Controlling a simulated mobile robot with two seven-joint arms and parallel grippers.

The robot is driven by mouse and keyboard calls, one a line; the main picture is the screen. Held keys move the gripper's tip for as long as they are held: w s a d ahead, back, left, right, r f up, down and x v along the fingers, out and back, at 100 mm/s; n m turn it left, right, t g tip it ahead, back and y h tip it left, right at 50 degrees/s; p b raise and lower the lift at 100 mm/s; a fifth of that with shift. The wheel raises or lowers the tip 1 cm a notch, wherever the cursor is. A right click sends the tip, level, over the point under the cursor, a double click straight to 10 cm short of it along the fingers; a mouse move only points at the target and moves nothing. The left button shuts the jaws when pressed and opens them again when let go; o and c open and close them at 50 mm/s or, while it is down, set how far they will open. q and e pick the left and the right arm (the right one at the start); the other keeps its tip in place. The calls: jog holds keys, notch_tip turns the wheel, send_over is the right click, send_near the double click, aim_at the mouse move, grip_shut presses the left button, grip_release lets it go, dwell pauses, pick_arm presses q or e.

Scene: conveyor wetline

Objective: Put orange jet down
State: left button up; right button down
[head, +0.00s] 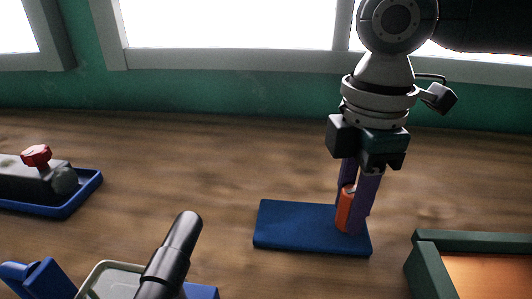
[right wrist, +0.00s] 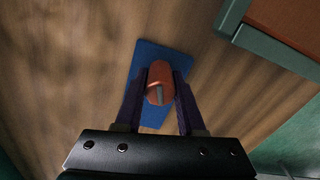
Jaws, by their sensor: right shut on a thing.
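The orange jet (head: 345,210) is a short orange cylinder with a slot in its top. It stands between the purple fingers of my right gripper (head: 355,200), which is shut on it. In the right wrist view the slotted top of the jet (right wrist: 160,85) shows between the two fingers (right wrist: 159,95). The jet is upright over the right part of a flat blue pad (head: 290,225), with its lower end at or very near the pad. The fingers hide part of it, so I cannot tell if it touches. My left gripper is not in view.
A green-rimmed tray with an orange floor (head: 490,240) is at the right. A blue tray (head: 75,205) with a grey block and red knob (head: 37,155) is at the left. A dark tube (head: 175,250) rises at the front. The wooden table behind the pad is clear.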

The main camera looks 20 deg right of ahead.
jog(key=c, duration=0.5)
grip_release()
jog(key=shift+f, duration=0.1)
notch_tip(320, 180, up, 12)
jog(key=shift+r+p, duration=0.2)
jog(key=shift+p, duration=1.05)
